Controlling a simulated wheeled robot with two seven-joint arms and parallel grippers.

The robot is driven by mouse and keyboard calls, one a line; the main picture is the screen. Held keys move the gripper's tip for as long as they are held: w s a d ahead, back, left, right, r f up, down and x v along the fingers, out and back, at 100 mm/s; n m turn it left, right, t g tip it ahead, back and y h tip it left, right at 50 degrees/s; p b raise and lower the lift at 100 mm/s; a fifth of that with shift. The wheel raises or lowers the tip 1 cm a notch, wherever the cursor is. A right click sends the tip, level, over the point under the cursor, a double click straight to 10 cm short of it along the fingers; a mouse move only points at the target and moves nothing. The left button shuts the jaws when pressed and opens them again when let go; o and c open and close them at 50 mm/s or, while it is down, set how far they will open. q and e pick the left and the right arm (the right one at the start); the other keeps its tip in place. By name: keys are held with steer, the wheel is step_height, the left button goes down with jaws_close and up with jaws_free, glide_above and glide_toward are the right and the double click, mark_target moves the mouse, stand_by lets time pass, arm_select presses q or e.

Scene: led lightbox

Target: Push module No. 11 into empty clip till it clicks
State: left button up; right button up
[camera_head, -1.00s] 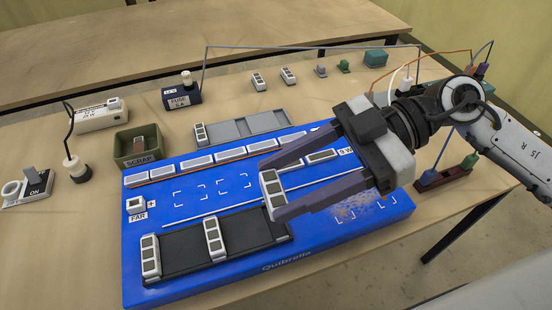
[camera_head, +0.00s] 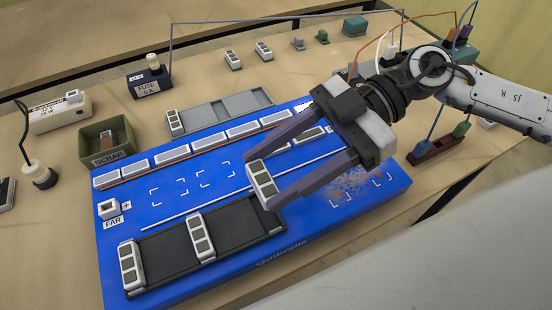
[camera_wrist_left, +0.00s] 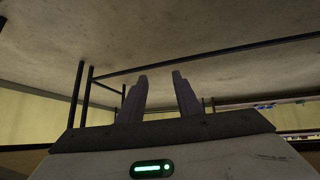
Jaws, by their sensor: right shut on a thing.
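My right gripper (camera_head: 262,184) is shut on a white light module (camera_head: 263,181) with dark square faces. It holds the module tilted over the blue panel (camera_head: 290,250), just off the right end of the black tray (camera_head: 160,263). Whether the module touches anything below cannot be told, and no number on it is readable. A row of white modules (camera_head: 208,142) lines the panel's far side; my right fingers hide part of its right end. No empty clip can be clearly picked out. My left gripper (camera_wrist_left: 158,92) is open and empty in the left wrist view, below a pale surface.
The black tray carries two modules (camera_head: 129,268). A grey tray (camera_head: 222,108) with one module stands behind the panel. A green scrap bin (camera_head: 105,145), a fuse block (camera_head: 150,82) and a dark red terminal block (camera_head: 437,148) stand around it. White corner marks show on bare panel areas.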

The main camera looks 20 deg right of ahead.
step_height(320, 180, down, 4)
steer(key=shift+f+b, duration=0.2)
steer(key=shift+b, duration=0.35)
arm_select(q)
steer(key=shift+w+d+f, duration=0.25)
steer(key=shift+w, duration=0.2)
arm_select(e)
steer(key=shift+f, duration=0.9)
arm_select(q)
steer(key=shift+s+r+p, duration=0.1)
steer(key=shift+r+p, duration=0.25)
steer(key=shift+r, duration=0.15)
steer(key=shift+f+b, duration=0.45)
steer(key=shift+f, duration=0.05)
arm_select(e)
steer(key=shift+f, duration=1.15)
steer(key=o, duration=1.1)
steer(key=shift+o, duration=0.2)
